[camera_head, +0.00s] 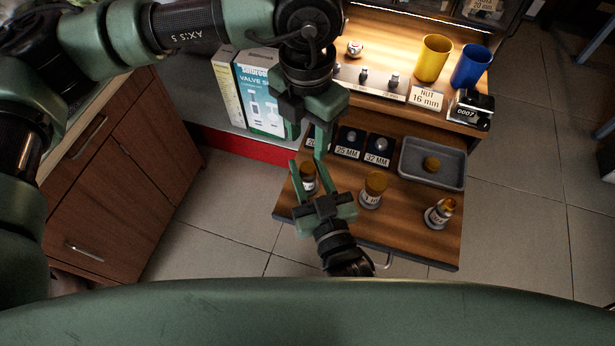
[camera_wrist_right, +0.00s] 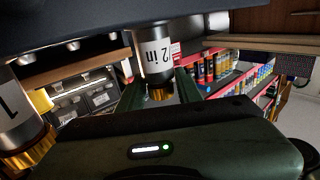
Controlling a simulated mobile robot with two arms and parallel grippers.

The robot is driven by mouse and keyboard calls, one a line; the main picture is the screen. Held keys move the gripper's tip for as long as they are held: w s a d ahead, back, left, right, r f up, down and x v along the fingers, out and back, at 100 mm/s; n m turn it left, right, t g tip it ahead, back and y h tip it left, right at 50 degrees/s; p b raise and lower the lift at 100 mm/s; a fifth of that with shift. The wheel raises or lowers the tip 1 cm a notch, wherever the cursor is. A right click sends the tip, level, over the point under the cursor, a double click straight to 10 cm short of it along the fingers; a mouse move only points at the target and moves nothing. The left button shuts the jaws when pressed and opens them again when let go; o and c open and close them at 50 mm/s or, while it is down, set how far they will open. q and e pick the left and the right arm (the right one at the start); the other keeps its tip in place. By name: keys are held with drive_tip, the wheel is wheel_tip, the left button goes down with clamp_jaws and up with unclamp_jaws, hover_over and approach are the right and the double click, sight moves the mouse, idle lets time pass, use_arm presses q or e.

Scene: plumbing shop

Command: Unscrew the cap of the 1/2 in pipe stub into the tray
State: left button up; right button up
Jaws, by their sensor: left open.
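The stub between my right gripper's fingers, whose label ends in "2 in" in the right wrist view (camera_wrist_right: 154,52), has brass at its end. In the head view this stub (camera_head: 309,184) stands at the drawer board's left. My right gripper (camera_head: 309,176) has one finger on each side of it; I cannot tell whether they touch it.
Another brass-topped stub (camera_head: 372,190) stands close to the right of my right gripper, and a third (camera_head: 439,213) near the front right. Behind are size-marked dark blocks (camera_head: 380,149), then a shelf with a yellow cup (camera_head: 433,58) and blue cup (camera_head: 471,67).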

clamp_jaws()
idle(1.2)
